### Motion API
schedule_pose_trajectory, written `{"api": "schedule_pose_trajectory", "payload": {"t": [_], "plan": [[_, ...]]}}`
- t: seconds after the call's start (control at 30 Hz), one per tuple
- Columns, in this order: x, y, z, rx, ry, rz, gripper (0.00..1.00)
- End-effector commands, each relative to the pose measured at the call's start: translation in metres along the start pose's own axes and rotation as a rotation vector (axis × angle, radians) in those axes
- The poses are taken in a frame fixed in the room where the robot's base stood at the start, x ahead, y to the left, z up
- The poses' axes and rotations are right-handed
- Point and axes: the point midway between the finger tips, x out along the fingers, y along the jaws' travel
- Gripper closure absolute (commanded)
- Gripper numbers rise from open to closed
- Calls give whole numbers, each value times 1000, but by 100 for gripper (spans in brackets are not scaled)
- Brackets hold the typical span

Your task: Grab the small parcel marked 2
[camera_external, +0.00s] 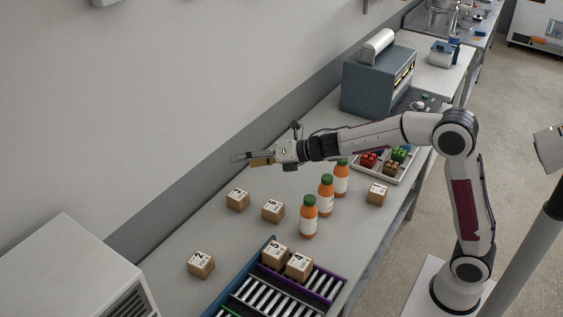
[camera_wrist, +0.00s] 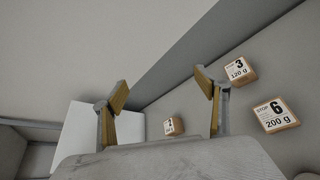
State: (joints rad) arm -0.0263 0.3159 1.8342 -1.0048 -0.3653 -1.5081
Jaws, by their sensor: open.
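The parcel marked 2 (camera_external: 201,264) is a small brown box with a white label on top, on the table at the lower left in the external view. In the wrist view the parcel marked 2 (camera_wrist: 174,126) shows small, between the two fingers and nearer the right one, with its lower edge close to my gripper's body. My gripper (camera_external: 250,160) is in the air above the table's wall side, away from this parcel. In the wrist view my gripper (camera_wrist: 165,97) has its two yellowish fingers wide apart with nothing held.
Parcels 5 (camera_external: 275,255) and 4 (camera_external: 299,266) sit on a roller rack (camera_external: 318,283). Orange bottles (camera_external: 308,222) stand to the right. Table around parcel 2 is clear.

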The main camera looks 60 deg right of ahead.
Motion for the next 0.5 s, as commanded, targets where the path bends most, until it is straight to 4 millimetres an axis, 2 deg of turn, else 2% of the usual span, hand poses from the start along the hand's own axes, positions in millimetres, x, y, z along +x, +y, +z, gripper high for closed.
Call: {"api": "schedule_pose_trajectory", "payload": {"t": [0.03,0.2,0.5], "plan": [[12,1,-8,-57,22,25,26],[44,6,-37,-261,88,127,26],[87,8,-102,-595,193,339,26]]}}
